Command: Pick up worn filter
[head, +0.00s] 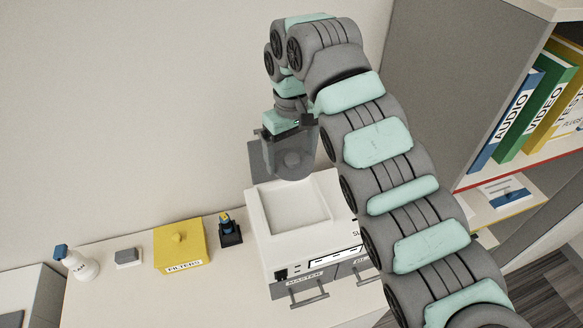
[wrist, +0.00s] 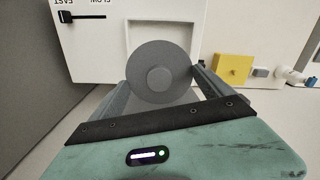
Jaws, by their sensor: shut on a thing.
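The worn filter appears to be a grey round disc with a raised centre (wrist: 158,77). It sits between the two fingers of my gripper (wrist: 160,88) in the wrist view. In the head view my gripper (head: 290,150) points down and is shut on the disc, above the back of a white machine (head: 325,238). The machine has a shallow square recess (head: 295,205) in its top, which looks empty. The fingers partly cover the disc in the head view, and I cannot tell its exact height above the machine.
A yellow box labelled FILTERS (head: 180,246) stands left of the machine. Between them is a small dark stand with a blue and yellow item (head: 229,231). A grey block (head: 128,257) and a spray bottle (head: 80,264) are further left. A shelf with binders (head: 535,100) is at right.

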